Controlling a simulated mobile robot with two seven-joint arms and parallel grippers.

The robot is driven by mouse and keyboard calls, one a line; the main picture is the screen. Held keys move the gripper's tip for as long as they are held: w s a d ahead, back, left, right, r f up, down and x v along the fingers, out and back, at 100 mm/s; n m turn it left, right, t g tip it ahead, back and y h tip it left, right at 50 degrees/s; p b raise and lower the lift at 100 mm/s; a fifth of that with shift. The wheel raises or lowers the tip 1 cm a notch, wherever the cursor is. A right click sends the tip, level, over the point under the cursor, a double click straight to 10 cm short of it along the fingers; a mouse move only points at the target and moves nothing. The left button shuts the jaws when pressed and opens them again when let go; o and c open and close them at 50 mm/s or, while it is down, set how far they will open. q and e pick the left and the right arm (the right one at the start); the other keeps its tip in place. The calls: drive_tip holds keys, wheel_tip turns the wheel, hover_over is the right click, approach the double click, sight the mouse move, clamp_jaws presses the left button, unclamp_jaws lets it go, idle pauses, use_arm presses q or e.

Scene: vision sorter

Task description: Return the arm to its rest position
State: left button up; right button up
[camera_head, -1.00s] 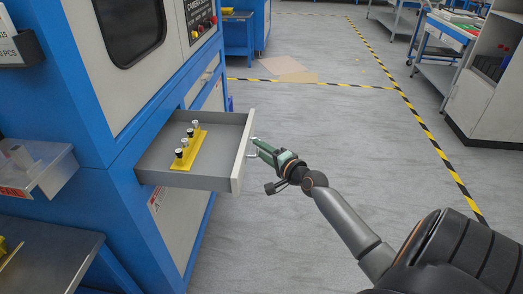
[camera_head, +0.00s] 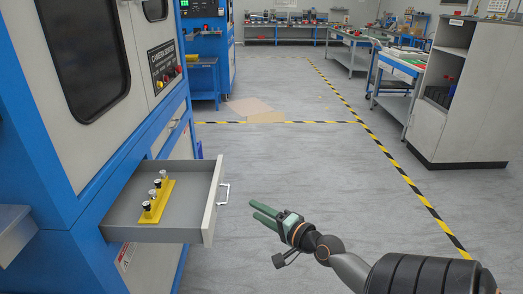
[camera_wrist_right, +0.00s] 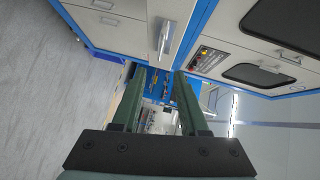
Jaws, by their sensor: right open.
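My right gripper (camera_head: 264,214) is open and empty, with green fingers, over the floor to the right of the open drawer. In the right wrist view its two green fingers (camera_wrist_right: 152,100) stand apart with nothing between them. My right arm (camera_head: 350,265) comes in from the lower right. The drawer (camera_head: 185,229) is pulled out of the blue and white machine, and its handle (camera_head: 223,193) is apart from my fingers. A yellow holder (camera_head: 159,204) with several small black and white parts sits in the drawer. My left gripper is not in view.
The blue and white machine (camera_head: 75,160) fills the left side. A grey cabinet (camera_head: 455,125) stands at the right. Yellow and black floor tape (camera_head: 400,180) crosses the open floor. A cardboard sheet (camera_head: 248,108) lies farther back. Floor around my right gripper is clear.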

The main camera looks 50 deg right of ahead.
drive_tip(key=shift+s, duration=0.35)
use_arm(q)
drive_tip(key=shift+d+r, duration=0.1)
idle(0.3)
use_arm(e)
drive_tip(key=s+a+f+n+g+y, duration=0.2)
drive_tip(key=s+a+f+n, duration=0.2)
drive_tip(key=a+f+n, duration=0.5)
drive_tip(key=s+a+f+n+g+y, duration=0.1)
drive_tip(key=s+a+f+n+g, duration=0.25)
drive_tip(key=a, duration=0.85)
drive_tip(key=s+a+f+n+g+y, duration=0.25)
drive_tip(key=a+f+n, duration=0.45)
drive_tip(key=a, duration=0.4)
use_arm(q)
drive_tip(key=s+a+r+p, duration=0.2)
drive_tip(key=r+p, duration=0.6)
drive_tip(key=p, duration=0.4)
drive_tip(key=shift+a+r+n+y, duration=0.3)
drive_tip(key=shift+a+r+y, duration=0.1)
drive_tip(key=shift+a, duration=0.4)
use_arm(e)
drive_tip(key=s+d+r+t+h, duration=0.1)
drive_tip(key=s+d+r, duration=0.1)
drive_tip(key=r, duration=0.6)
drive_tip(key=shift+s+d+r+h, duration=0.25)
drive_tip(key=shift+d+r+h, duration=0.15)
drive_tip(key=shift+d, duration=0.5)
